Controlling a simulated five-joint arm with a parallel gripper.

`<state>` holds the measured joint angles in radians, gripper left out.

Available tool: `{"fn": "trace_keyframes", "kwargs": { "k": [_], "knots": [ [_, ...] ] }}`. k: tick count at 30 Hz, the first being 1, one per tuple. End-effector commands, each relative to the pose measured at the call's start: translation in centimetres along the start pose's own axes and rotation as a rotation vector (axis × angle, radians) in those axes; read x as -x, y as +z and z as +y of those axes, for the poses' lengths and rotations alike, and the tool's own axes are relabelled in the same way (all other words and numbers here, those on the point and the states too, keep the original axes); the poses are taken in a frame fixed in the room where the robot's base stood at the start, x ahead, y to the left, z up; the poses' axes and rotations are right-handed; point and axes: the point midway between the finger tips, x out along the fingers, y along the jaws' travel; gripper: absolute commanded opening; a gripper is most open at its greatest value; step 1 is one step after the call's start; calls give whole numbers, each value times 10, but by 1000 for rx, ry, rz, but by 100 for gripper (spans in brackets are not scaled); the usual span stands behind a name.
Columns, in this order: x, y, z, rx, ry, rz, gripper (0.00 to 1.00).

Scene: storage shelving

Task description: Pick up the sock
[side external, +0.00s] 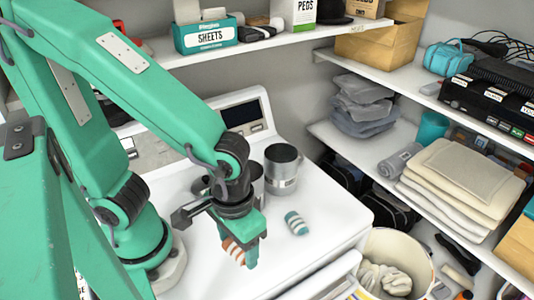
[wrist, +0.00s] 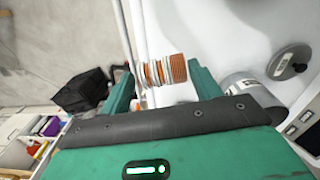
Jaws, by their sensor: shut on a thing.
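An orange-and-white striped rolled sock (side external: 233,250) is held between the green fingers of my gripper (side external: 241,247), over the front part of the white appliance top. In the wrist view the striped roll (wrist: 164,70) sits between the two fingertips of my gripper (wrist: 162,82), which is shut on it. I cannot tell whether its underside touches the surface. A second rolled sock (side external: 296,223), teal and white striped, lies on the white top to the right of my gripper, apart from it.
A grey metal canister (side external: 283,172) stands behind my gripper, and another is partly hidden by my arm. A white bucket (side external: 425,262) with pale cloths stands at lower right. Shelves with folded towels (side external: 455,180) and grey cloths (side external: 362,105) line the right side. The appliance's right half is mostly clear.

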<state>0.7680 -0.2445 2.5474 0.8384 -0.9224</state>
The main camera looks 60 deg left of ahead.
Motion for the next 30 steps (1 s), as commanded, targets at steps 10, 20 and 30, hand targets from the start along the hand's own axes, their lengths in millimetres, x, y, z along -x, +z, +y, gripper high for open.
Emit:
{"fn": "trace_keyframes", "kwargs": {
  "k": [10,20,30],
  "knots": [
    [3,5,2,0,0,0,41],
    [3,4,2,0,0,0,41],
    [5,-2,0,31,-1,0,41]
  ]
}}
